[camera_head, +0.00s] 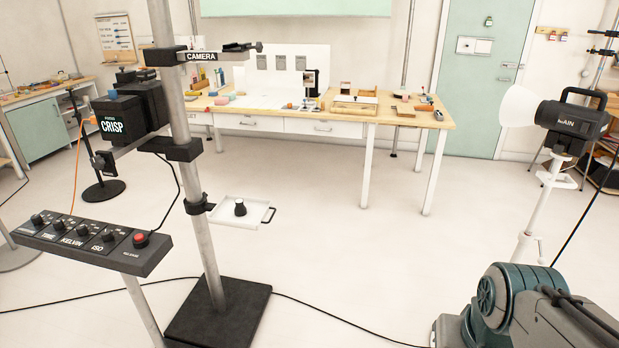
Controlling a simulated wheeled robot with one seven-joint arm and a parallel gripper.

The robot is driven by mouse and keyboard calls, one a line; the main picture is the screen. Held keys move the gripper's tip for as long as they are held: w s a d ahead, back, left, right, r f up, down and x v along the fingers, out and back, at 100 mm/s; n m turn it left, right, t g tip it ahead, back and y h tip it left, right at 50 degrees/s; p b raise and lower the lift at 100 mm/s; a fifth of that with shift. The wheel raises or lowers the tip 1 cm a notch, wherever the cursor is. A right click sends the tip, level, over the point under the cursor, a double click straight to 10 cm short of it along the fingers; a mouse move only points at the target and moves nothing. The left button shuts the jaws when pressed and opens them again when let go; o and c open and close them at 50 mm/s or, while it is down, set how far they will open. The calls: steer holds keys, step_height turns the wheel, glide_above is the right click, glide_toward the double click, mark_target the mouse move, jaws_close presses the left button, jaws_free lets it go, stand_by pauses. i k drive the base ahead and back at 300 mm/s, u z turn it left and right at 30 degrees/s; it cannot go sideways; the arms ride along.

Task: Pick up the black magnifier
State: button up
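A small black object (240,208) stands upright on a small white tray (229,222) fixed to the metal column. It looks like a loupe and may be the black magnifier, but it is too small to tell. Nothing else in view is clearly a magnifier. Part of my arm shows at the lower right, well away from the tray. My gripper is not in view.
A metal column (207,250) on a black base (218,315) carries the tray. A control panel (92,240) stands left of it, a lamp (570,125) at right. A workbench (280,105) crosses the back. Cables cross the floor; the middle floor is clear.

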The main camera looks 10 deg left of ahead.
mark_target(240, 210)
steer(key=z, duration=0.2)
steer(key=i, duration=1.55)
steer(key=u, duration=0.35)
steer(key=i, duration=1.2)
steer(key=u, duration=1.65)
steer(key=i, duration=0.8)
steer(key=u, duration=0.65)
